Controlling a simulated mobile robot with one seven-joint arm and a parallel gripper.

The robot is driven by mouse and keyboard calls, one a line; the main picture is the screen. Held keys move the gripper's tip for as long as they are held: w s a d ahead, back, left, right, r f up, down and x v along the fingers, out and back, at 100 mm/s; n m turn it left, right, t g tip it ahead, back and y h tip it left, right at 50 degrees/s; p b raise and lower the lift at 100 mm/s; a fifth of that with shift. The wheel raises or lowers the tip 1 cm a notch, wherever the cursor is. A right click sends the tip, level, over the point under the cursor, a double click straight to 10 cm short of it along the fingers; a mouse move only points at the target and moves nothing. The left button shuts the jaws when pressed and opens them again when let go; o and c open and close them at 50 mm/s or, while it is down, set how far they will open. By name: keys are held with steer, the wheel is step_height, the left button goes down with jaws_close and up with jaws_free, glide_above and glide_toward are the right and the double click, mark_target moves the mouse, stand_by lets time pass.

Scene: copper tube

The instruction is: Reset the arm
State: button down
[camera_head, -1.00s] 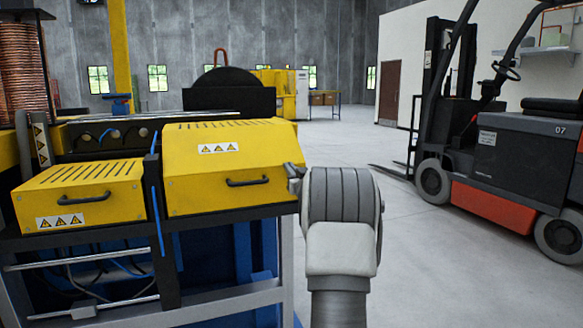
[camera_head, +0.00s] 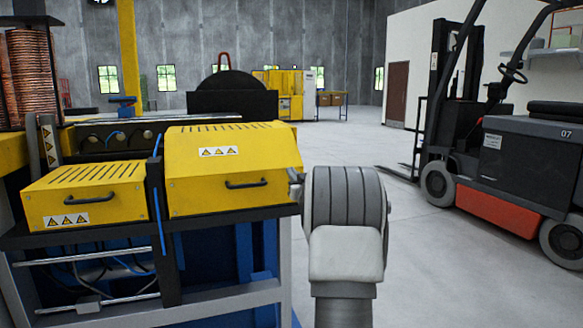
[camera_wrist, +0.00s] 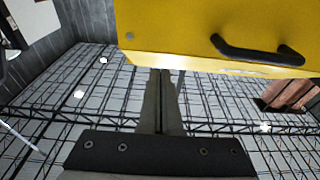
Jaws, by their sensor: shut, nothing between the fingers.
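My gripper (camera_wrist: 160,78) shows in the wrist view with its two straight fingers together and nothing between them. The fingertips are just below the lower edge of a yellow machine cover (camera_wrist: 165,22) with a black handle (camera_wrist: 265,52). I cannot tell whether they touch it. In the head view my grey and white arm stands upright just right of the machine's right yellow cover (camera_head: 225,165). My gripper is mostly hidden there behind the arm. Both the right cover and the lower left yellow cover (camera_head: 85,198) look shut.
The machine's dark frame edge (camera_head: 235,211) lies close left of my arm. A forklift (camera_head: 510,165) stands to the right, its forks low over the floor. Open grey floor (camera_head: 430,270) lies between. A coil of copper tube (camera_head: 25,80) is at the far left.

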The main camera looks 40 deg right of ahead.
steer(key=s+a+f, duration=0.1)
steer(key=s+f, duration=0.2)
steer(key=f, duration=0.3)
steer(key=shift+s+a, duration=0.15)
steer(key=shift+s, duration=0.05)
